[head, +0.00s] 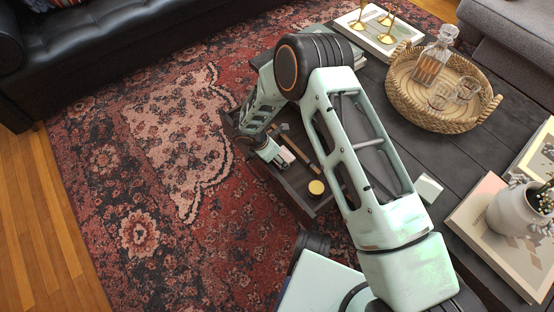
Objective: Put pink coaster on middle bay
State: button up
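My gripper (287,157) is low over the open dark drawer (296,187) of the coffee table, at the drawer's left part. My arm crosses in front of the table and hides part of the drawer. The fingers are small and partly covered by the wrist, so I cannot tell whether they are open or shut. A small pale patch shows at the fingertips; I cannot tell whether it is a coaster. I cannot make out a pink coaster anywhere, and the drawer's bay divisions are unclear.
A brown stick-like piece (301,148) and a round yellow-topped item (316,187) are in the drawer. Patterned rug (150,180) lies clear at left.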

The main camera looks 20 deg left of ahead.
jog(key=shift+f, duration=0.75)
jog(key=shift+f, duration=0.1)
jog(key=o, duration=1.4)
jog(key=p+v, duration=0.3)
jog(key=v, duration=0.9)
jog(key=shift+p, duration=0.3)
